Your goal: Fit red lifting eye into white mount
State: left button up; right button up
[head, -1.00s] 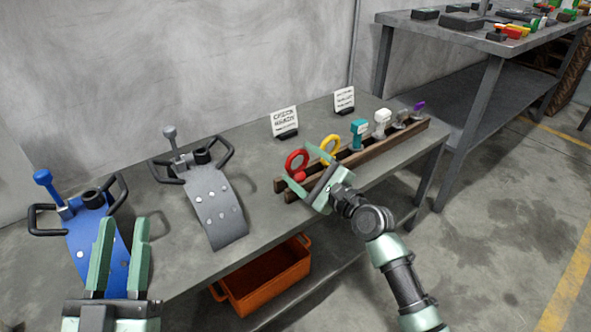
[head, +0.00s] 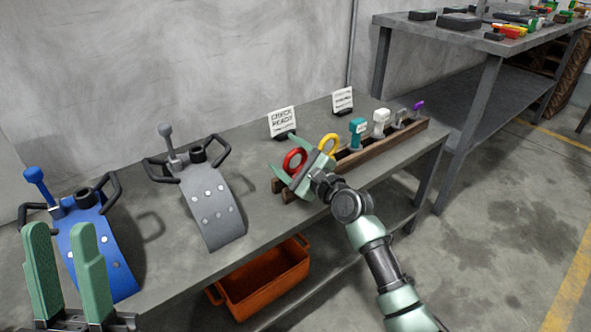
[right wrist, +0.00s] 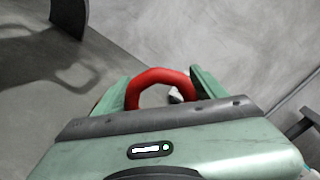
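The red lifting eye (head: 294,158), a red ring, stands upright at the near end of the wooden rack. My right gripper (head: 280,153) has its spread fingers on either side of it. In the right wrist view the red ring (right wrist: 160,76) spans most of the gap between the fingers (right wrist: 158,82); firm contact cannot be told. The pale grey-white curved mount (head: 212,205) lies mid-table, with a dark round socket (head: 198,155), side handles and a grey lever at its top. My left gripper (head: 60,227) is open and empty in front of the blue mount (head: 112,265).
The rack (head: 372,152) also holds a yellow ring (head: 328,144), a teal piece (head: 357,127), a white-topped piece (head: 381,118), a grey one and a purple one. Two signs stand behind. An orange bin (head: 262,282) sits below. Table between grey-white mount and rack is clear.

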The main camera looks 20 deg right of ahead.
jog(key=c, duration=1)
grip_shut()
jog(key=shift+r, duration=0.15)
